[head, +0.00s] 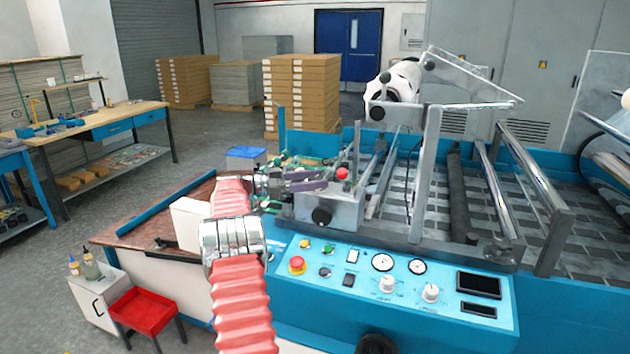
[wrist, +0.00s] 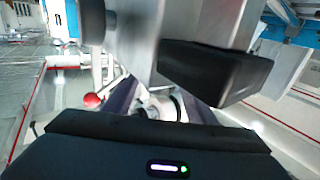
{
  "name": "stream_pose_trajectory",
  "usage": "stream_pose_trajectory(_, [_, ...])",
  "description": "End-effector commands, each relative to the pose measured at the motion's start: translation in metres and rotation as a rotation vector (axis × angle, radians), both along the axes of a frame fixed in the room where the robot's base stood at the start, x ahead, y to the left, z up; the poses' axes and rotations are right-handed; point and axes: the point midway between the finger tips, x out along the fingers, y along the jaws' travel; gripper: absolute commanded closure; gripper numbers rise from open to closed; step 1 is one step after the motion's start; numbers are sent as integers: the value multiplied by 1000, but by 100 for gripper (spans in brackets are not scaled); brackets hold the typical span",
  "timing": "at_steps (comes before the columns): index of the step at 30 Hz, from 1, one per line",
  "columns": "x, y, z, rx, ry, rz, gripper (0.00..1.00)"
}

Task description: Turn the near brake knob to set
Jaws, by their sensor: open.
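A grey metal box (head: 335,200) stands on the machine's near side, with a black round knob (head: 321,216) on its front face. A red knob (head: 342,174) sits on top of it. I cannot tell for sure which is the near brake knob, and no set mark is readable. My gripper (head: 318,182) is at the box's upper left, its purple-grey fingers pointing right. In the wrist view my gripper (wrist: 155,103) has its fingers apart, with a silver round part between or behind them. A red ball (wrist: 91,100) shows left of the fingers, and a dark block (wrist: 215,72) looms close above.
The blue control panel (head: 400,290) with an emergency button (head: 297,265), dials and switches lies in front of the box. Metal frame posts (head: 425,180) and rollers (head: 495,190) stand to the right. A brown-topped table (head: 140,225) lies left.

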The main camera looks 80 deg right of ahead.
Motion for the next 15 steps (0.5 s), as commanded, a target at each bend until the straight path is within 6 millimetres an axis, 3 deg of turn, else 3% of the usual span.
stream_pose_trajectory(5, [15,7,0,0,0,3,49])
stream_pose_trajectory(15, [65,35,-1,-1,0,3,49])
